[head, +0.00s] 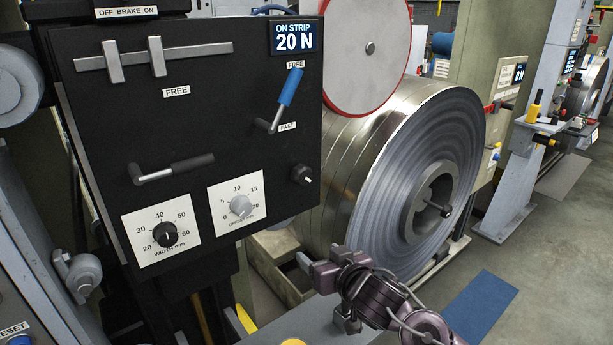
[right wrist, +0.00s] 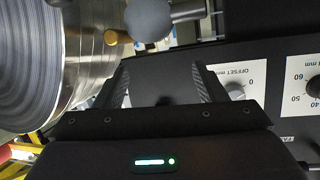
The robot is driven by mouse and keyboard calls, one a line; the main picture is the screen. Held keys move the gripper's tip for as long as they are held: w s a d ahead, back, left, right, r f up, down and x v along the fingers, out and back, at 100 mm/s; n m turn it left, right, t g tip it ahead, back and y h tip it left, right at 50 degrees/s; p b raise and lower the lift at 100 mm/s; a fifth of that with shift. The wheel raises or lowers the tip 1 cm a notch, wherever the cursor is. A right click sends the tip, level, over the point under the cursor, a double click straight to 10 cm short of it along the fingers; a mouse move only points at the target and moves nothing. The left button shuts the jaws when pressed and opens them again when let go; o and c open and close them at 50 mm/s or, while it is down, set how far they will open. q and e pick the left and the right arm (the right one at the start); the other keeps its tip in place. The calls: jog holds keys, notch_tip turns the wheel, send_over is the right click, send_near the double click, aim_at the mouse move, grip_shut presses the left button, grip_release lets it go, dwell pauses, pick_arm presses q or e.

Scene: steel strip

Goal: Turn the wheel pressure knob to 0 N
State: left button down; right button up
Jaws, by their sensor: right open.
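A small black knob (head: 302,175) with a light mark sits at the lower right of the dark control panel (head: 235,110). I see no legible label beside it. The display (head: 294,38) above reads "ON STRIP 20 N". My right gripper (head: 328,295) is below and to the right of this knob, apart from it in the head view. In the right wrist view its two fingers (right wrist: 161,75) are spread, with a dark, unclear shape between them. My left gripper is not in view.
The panel also has a width knob (head: 165,234), an offset knob (head: 241,206), a blue-handled lever (head: 289,88) and a black-handled lever (head: 190,164). A large steel coil (head: 395,185) stands close to my right gripper. A red-rimmed wheel (head: 368,50) is above it.

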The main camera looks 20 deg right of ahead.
aim_at(305, 177)
jog(key=w+d+r+n+t+y, duration=0.1)
jog(key=w+d+r+y, duration=0.15)
jog(key=r, duration=0.35)
jog(key=w+d+r+t+y, duration=0.1)
jog(key=w+r+t+y, duration=0.1)
jog(key=w+r, duration=0.3)
jog(key=shift+h, duration=0.25)
jog(key=x, duration=0.1)
jog(key=p+x, duration=0.1)
jog(key=x, duration=0.3)
jog(key=shift+a+r+p, duration=0.25)
jog(key=shift+r+p, duration=0.05)
jog(key=shift+p, duration=0.1)
jog(key=shift+w+a+f, duration=0.1)
jog(key=shift+w+a, duration=0.15)
jog(key=shift+w, duration=0.35)
jog(key=c, duration=1)
